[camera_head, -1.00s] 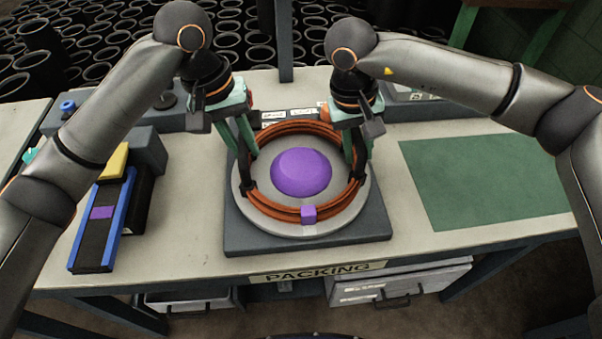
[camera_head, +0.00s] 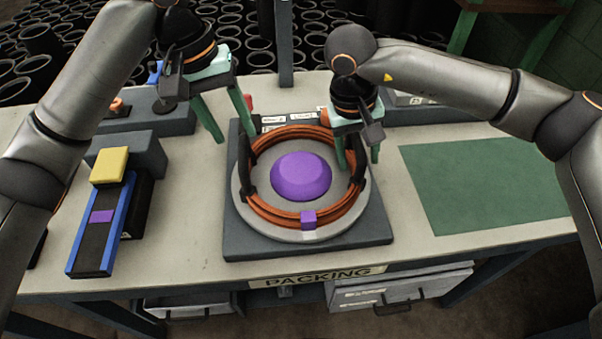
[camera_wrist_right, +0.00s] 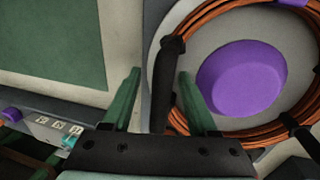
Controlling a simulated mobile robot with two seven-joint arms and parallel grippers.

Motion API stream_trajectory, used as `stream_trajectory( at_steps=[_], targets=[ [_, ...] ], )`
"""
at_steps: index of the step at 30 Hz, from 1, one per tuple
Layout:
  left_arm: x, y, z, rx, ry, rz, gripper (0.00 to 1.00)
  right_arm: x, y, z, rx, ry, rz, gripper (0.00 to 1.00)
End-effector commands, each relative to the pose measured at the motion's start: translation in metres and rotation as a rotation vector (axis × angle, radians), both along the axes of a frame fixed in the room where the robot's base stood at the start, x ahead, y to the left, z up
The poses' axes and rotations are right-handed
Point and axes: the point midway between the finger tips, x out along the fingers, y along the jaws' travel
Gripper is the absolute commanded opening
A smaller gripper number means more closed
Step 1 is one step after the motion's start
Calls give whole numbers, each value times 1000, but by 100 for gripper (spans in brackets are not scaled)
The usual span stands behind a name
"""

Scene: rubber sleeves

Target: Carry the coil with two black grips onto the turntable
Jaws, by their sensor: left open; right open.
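The orange coil (camera_head: 262,212) lies on the grey turntable (camera_head: 262,181), around its purple dome (camera_head: 300,176). The coil's left black grip (camera_head: 246,178) is free of any gripper. Its right black grip (camera_wrist_right: 168,80) stands between the fingers of my right gripper (camera_wrist_right: 160,75) in the right wrist view, with gaps to both fingers. In the head view my right gripper (camera_head: 358,160) is low over the coil's right side, open. My left gripper (camera_head: 235,139) is open and empty, above and to the left of the coil.
A blue-railed unit with a yellow block (camera_head: 110,165) stands at the left. A green mat (camera_head: 485,180) lies clear at the right. The turntable's dark square base (camera_head: 245,245) is near the table's front edge, above the PACKING label (camera_head: 318,275). Black sleeves (camera_head: 60,45) fill the background.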

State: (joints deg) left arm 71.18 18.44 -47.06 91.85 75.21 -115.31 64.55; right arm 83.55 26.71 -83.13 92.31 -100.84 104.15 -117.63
Motion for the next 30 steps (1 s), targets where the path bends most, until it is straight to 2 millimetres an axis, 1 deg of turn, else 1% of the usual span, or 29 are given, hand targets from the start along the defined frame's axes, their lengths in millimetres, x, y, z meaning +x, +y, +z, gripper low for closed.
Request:
stream_trajectory(
  at_steps=[1, 6, 9, 12, 16, 20, 27, 30],
  targets=[
    [1, 3, 11, 3, -6, 3, 52, 0, 0, 0, 0, 0, 0, 59],
    [1, 9, 38, 2, -4, 4, 52, 0, 0, 0, 0, 0, 0, 59],
    [0, 10, 49, 1, -3, 3, 52, 0, 0, 0, 0, 0, 0, 59],
    [0, 12, 56, 1, -1, 3, 52, 0, 0, 0, 0, 0, 0, 59],
    [0, 12, 59, 1, 1, 3, 52, 0, 1, 6, 0, -1, 0, 59],
    [0, 12, 59, 1, 1, 3, 52, 1, 5, 25, 1, -4, 1, 59],
    [0, 12, 59, 1, 1, 3, 52, 0, 16, 77, 1, -4, 0, 59],
    [0, 12, 59, 1, 0, 2, 52, 0, 19, 94, 0, -3, 1, 59]
  ],
)
